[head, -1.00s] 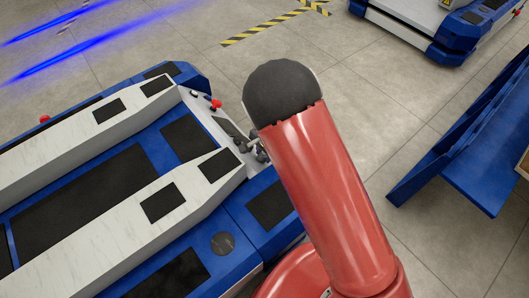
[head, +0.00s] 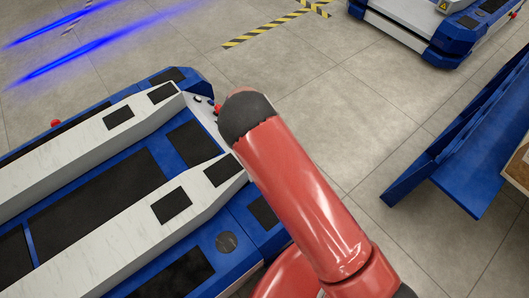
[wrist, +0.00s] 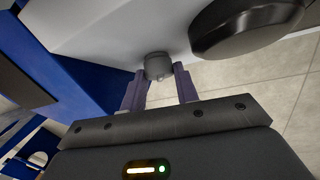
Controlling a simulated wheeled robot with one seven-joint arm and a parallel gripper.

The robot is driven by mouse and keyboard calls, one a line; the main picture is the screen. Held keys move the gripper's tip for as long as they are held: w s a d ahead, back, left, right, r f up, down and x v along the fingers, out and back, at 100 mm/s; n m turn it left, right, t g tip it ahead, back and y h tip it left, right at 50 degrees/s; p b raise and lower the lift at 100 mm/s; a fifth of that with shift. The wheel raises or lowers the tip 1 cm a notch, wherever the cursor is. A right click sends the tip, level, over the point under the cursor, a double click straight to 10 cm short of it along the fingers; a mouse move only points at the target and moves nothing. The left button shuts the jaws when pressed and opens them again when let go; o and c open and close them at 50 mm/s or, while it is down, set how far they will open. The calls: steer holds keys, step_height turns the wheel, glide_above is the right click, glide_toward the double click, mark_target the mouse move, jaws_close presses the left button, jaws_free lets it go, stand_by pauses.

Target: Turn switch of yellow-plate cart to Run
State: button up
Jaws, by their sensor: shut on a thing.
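A blue and white cart (head: 120,170) with black pads fills the left of the head view. My arm covers much of its right end, where a red button (head: 217,108) just shows. No yellow plate can be made out on this cart. In the wrist view, a small grey knob (wrist: 158,66) stands out from a pale panel (wrist: 110,25). My gripper (wrist: 160,82) is shut on this knob, with a finger on each side. Any marks around the knob are not readable. My gripper is hidden behind my arm in the head view.
A large dark round part (wrist: 245,25) sits close to the right of the knob. Another blue and white cart (head: 425,30) stands at the top right of the head view. A blue rack (head: 455,165) is at the right. Grey floor lies between them.

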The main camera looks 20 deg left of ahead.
steer(key=m+b, duration=0.1)
steer(key=m+g+h+b, duration=0.2)
steer(key=shift+w+a+f, duration=0.15)
steer(key=shift+w+f, duration=0.1)
steer(key=shift+f, duration=0.1)
steer(key=shift+r+m+g+h+b, duration=0.15)
steer(key=shift+m+g+h+b, duration=0.65)
steer(key=shift+b, duration=0.75)
steer(key=shift+r, duration=0.1)
steer(key=o, duration=1)
steer(key=shift+c, duration=0.2)
steer(key=v, duration=0.7)
steer(key=shift+w+r, duration=0.25)
steer(key=shift+w, duration=0.05)
steer(key=shift+r, duration=0.1)
